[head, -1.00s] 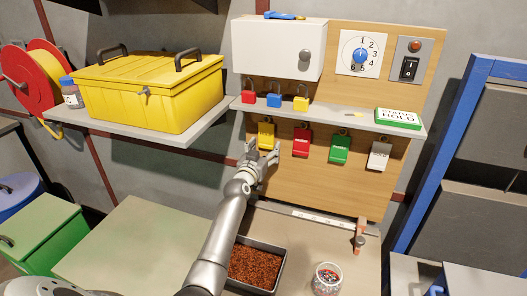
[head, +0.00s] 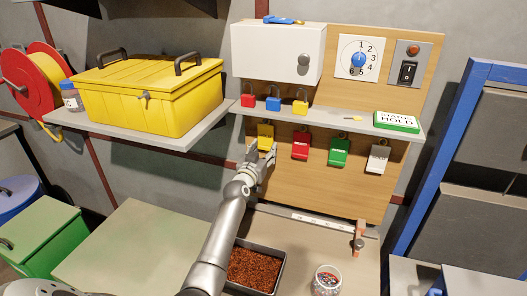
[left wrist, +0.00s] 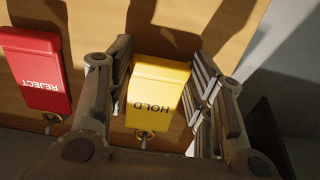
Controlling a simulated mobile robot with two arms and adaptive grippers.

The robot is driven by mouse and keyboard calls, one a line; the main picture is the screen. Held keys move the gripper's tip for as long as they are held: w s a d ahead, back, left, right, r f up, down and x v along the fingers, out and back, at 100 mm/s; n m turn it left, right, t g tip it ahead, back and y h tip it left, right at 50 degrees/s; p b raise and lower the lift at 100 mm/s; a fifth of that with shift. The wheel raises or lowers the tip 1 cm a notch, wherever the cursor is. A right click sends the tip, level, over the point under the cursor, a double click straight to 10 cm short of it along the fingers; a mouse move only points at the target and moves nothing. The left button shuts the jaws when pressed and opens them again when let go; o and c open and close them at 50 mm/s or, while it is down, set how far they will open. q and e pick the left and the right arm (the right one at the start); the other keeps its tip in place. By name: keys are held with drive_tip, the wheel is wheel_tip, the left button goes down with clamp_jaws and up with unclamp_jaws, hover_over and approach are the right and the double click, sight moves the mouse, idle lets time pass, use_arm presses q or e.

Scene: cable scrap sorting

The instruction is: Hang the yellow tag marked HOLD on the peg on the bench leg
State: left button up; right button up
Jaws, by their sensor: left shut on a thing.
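The yellow tag (head: 265,134) marked HOLD hangs at the left end of the row of tags on the wooden board, below the grey shelf. In the left wrist view the yellow tag (left wrist: 157,88) appears upside down, its ring and hook at the bottom. My left gripper (head: 262,154) is at the tag's lower part, with a finger on each side, shut on it. In the left wrist view the left gripper's fingers (left wrist: 160,95) flank the tag. I cannot make out the peg on the bench leg. My right gripper is not in view.
A red REJECT tag (head: 300,146), a green tag (head: 339,152) and a white tag (head: 377,159) hang to the right. The shelf (head: 325,119) with padlocks is just above. Below are a tray of brown scrap (head: 284,258) and a jar (head: 326,280) on the bench.

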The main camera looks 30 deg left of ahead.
use_arm(q)
drive_tip(key=shift+s+r+p, duration=0.15)
drive_tip(key=shift+r+p, duration=0.15)
drive_tip(key=shift+r, duration=0.05)
drive_tip(key=shift+p+v, duration=0.7)
drive_tip(key=shift+v, duration=0.15)
drive_tip(key=p+v, duration=0.2)
drive_tip(key=v, duration=0.2)
drive_tip(key=shift+r+p, duration=0.15)
drive_tip(key=shift+p, duration=0.25)
